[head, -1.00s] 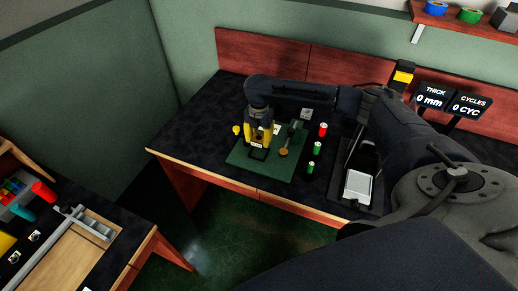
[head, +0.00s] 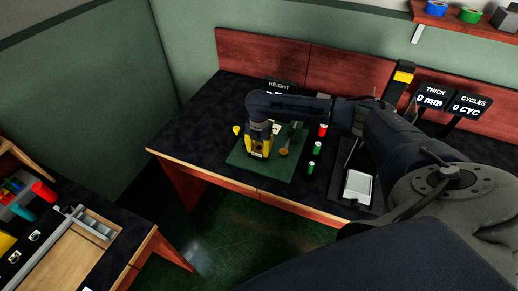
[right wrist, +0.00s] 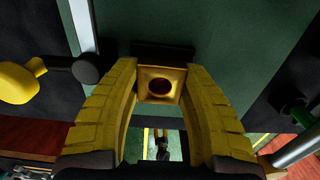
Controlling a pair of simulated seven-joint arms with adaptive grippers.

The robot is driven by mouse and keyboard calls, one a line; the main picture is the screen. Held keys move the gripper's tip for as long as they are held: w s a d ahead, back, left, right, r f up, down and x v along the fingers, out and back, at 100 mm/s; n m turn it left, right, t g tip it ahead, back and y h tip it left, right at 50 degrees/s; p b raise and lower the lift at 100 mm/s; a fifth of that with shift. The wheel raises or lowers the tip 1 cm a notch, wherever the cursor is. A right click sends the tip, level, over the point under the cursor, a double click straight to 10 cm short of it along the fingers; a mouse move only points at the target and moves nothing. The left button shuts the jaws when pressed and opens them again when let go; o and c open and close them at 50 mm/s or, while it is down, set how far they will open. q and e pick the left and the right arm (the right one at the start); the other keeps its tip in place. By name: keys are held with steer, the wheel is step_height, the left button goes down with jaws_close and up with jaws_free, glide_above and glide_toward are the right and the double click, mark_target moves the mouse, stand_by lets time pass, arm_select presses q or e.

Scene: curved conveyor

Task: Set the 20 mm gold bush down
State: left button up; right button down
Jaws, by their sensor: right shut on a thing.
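In the right wrist view, the gold bush (right wrist: 149,94) is a squarish gold piece with a dark round hole. It sits between the yellow fingertips of my right gripper (right wrist: 160,76), which is shut on it. In the head view my right gripper (head: 258,148) points down, low over the green mat (head: 240,161). The bush cannot be made out there, and I cannot tell whether it touches anything below. A dark block (right wrist: 150,50) lies right by the bush in the wrist view. My left gripper is not in view.
A dark upright device (head: 293,134) and a round brownish-gold piece (head: 283,151) stand right of the gripper. A yellow knob (head: 237,130) is to its left. Red (head: 323,130) and green (head: 317,148) cylinders stand beyond the mat, then a scale-like tray (head: 358,184).

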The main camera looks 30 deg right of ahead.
steer(key=c, duration=1.1)
jaws_free()
steer(key=shift+f, duration=0.1)
step_height(320, 180, up, 12)
